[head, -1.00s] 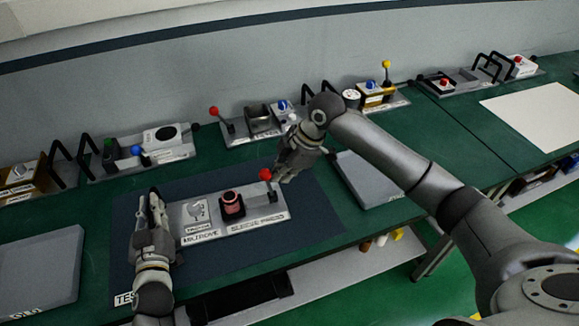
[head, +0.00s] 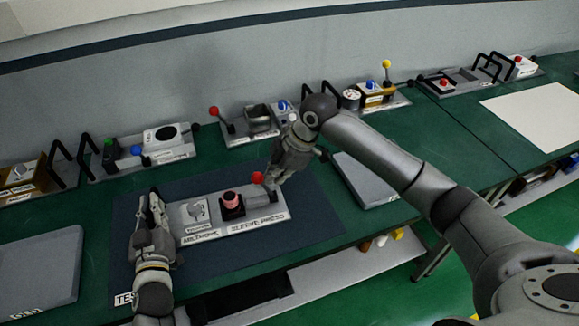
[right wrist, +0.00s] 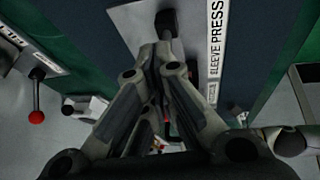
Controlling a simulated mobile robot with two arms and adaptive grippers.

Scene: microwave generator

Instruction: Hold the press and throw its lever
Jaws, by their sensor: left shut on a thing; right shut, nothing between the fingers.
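The grey press (head: 262,219), labelled SLEEVE PRESS, lies on the dark mat with a pink-red cylinder (head: 231,201) in a black holder. Its red-knobbed lever (head: 258,178) stands near the right end, leaning left. My left gripper (head: 149,208) is shut at the press's left end; the gripped part is hidden behind the fingers. My right gripper (head: 272,183) is shut and empty, close to the right of the lever knob; contact cannot be told. In the right wrist view the shut fingers (right wrist: 163,52) point at the press base (right wrist: 135,20) and the lever's black pivot (right wrist: 167,22).
Several fixtures with knobs and handles line the back of the green bench, including a red-knobbed one (head: 237,130). Grey plates lie left (head: 40,270) and right (head: 365,180) of the mat (head: 310,205). The mat's front part is clear.

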